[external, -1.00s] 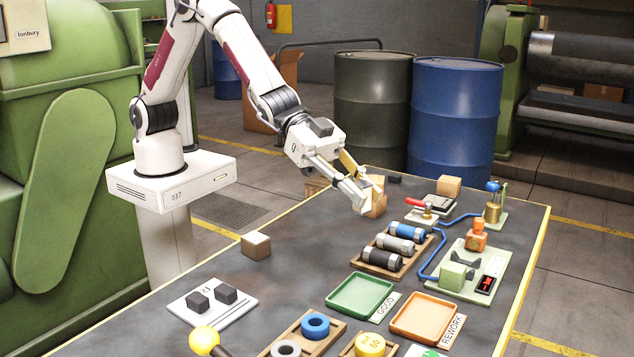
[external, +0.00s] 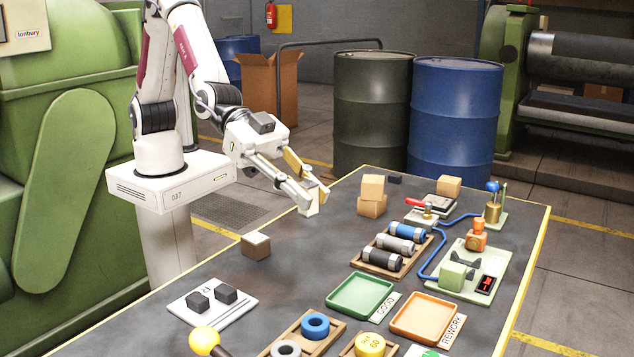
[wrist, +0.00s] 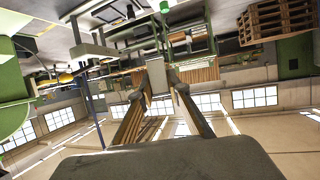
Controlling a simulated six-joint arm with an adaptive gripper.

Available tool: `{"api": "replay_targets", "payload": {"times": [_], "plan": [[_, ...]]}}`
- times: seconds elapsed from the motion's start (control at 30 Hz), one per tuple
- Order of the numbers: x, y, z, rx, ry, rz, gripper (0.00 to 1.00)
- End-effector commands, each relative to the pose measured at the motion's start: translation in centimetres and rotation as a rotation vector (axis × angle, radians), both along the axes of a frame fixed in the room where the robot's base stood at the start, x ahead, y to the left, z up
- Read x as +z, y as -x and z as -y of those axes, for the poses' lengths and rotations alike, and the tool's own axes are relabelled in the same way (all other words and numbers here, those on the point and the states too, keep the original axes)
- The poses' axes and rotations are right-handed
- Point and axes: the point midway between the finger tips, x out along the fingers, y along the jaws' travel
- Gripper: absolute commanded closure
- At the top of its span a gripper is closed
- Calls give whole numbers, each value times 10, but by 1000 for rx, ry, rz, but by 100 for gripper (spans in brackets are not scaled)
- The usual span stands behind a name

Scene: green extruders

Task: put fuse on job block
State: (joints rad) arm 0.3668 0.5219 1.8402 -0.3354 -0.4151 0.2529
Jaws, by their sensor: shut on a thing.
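My gripper (external: 309,201) is over the far left edge of the table, left of the wooden blocks. It is shut on a small pale block (wrist: 158,76), seen between the fingertips in the wrist view; I cannot tell exactly what it is. Three fuse-like cylinders lie in a wooden rack (external: 362,267): a blue one (external: 406,232), a grey one (external: 398,244) and a black one (external: 382,258). A green block (external: 453,275) with dark clips sits on a pale green board at the right. I cannot tell which thing is the job block.
Two wooden blocks are stacked (external: 372,188) at the back. A small box (external: 256,246) stands at the left. Green (external: 360,296) and orange (external: 425,318) trays lie in front. A red-handled clamp (external: 420,207) stands behind the rack.

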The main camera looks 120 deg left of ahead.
Motion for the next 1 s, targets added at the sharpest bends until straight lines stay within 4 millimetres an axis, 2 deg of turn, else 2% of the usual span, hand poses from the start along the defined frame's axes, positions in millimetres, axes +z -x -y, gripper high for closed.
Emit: {"api": "replay_targets", "payload": {"times": [0.6, 1.0], "plan": [[5, 36, 36, 107, 0, 0, 100], [-2, 76, 43, 257, -1, -1, 100]]}}
